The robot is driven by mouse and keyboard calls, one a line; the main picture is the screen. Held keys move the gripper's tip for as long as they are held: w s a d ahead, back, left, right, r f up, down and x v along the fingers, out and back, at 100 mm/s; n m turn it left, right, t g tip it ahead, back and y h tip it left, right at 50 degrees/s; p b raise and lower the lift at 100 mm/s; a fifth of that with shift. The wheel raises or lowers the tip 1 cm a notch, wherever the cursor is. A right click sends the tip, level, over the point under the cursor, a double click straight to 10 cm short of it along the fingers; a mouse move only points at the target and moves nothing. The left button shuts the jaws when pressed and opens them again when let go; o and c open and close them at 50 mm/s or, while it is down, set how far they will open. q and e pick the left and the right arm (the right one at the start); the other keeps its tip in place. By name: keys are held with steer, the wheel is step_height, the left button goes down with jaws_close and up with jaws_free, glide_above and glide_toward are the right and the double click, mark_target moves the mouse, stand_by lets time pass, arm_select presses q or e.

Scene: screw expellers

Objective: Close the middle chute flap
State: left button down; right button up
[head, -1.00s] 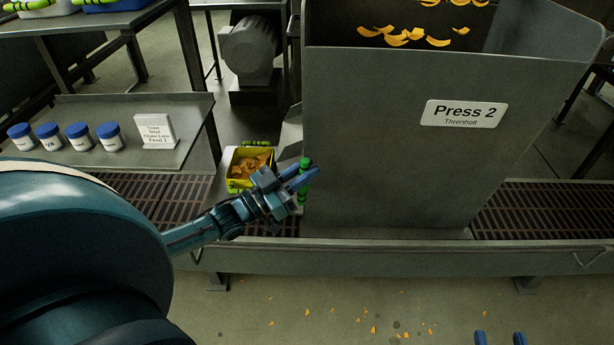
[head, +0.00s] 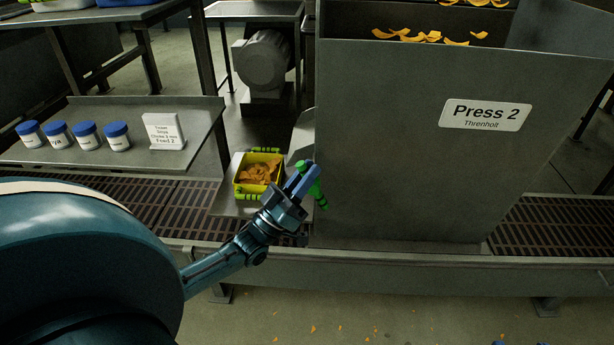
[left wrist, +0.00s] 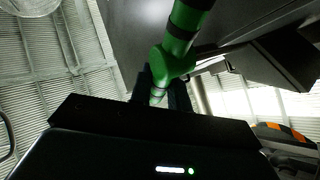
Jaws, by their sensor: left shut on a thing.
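The grey Press 2 hopper (head: 400,150) fills the right of the head view. At its lower left edge is a green handle (head: 317,190), tilted with its top to the left. My left gripper (head: 301,182) has blue fingers and is shut on this handle. The left wrist view shows the green handle (left wrist: 184,40) rising from between the dark fingers. A grey slanted plate (head: 303,135) stands beside the hopper, just above the gripper; I cannot tell whether it is the flap. Two blue tips of my right gripper (head: 519,343) barely show, apart, at the bottom edge.
A yellow crate with green handles (head: 237,178) holds orange pieces left of the gripper, on a plate over the brown grating (head: 180,208). White jars with blue lids (head: 87,135) and a sign (head: 164,131) stand on a shelf at left. Orange scraps lie on the floor.

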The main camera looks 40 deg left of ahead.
arm_select(q)
steer(key=shift+a, duration=0.1)
steer(key=c, duration=1.3)
jaws_free()
steer(key=shift+c, duration=0.2)
steer(key=v, duration=1.3)
steer(key=shift+p, duration=0.3)
